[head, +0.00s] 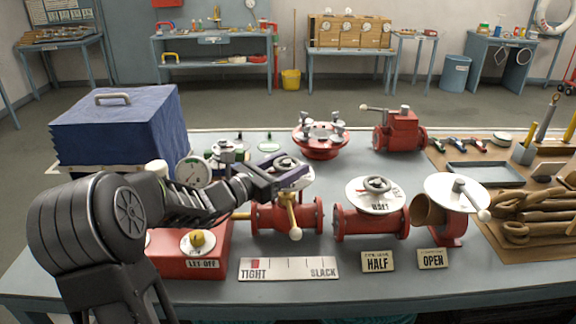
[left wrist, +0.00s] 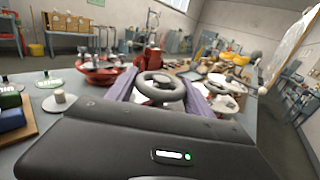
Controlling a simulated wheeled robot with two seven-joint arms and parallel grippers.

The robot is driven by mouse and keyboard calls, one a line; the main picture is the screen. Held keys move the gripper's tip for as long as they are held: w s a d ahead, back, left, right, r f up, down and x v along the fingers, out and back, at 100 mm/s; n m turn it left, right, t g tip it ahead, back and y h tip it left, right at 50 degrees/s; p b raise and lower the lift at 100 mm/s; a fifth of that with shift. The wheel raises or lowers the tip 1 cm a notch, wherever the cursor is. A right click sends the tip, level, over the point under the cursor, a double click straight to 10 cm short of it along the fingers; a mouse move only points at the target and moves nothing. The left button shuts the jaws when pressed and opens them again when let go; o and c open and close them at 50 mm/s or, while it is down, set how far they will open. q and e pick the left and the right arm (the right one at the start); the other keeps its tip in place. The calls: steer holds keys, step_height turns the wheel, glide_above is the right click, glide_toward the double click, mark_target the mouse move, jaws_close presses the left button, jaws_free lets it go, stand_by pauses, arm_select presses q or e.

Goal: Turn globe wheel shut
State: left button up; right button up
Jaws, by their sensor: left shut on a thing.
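My left gripper (head: 283,174) reaches in from the left over the leftmost red valve (head: 268,218). Its purple fingers are shut on a dark grey handwheel (head: 286,162) on top of that valve. In the left wrist view the handwheel (left wrist: 158,88) sits between the two fingers (left wrist: 160,92). The gripper hides part of the valve's top and dial. I cannot read which wheel is labelled globe. My right gripper is not in view.
A TIGHT/SLACK plate (head: 289,268) lies in front. To the right stand a red valve with a wheel (head: 377,184) by a HALF sign (head: 377,262), and a white-disc valve (head: 455,192) by an OPEN sign (head: 432,259). A blue covered box (head: 118,128) stands left.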

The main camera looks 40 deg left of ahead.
mark_target(275, 170)
arm_select(q)
steer(key=c, duration=0.4)
steer(key=shift+m+g+h, duration=0.3)
steer(key=shift+m+h, duration=0.5)
steer(key=shift+h, duration=0.4)
steer(key=o, duration=1.3)
steer(key=shift+o, duration=0.2)
steer(key=b+v, duration=0.2)
steer(key=v, duration=0.4)
steer(key=shift+s+a+f, duration=0.1)
steer(key=shift+s, duration=0.25)
steer(key=shift+s+a, duration=0.15)
steer(key=shift+s, duration=0.4)
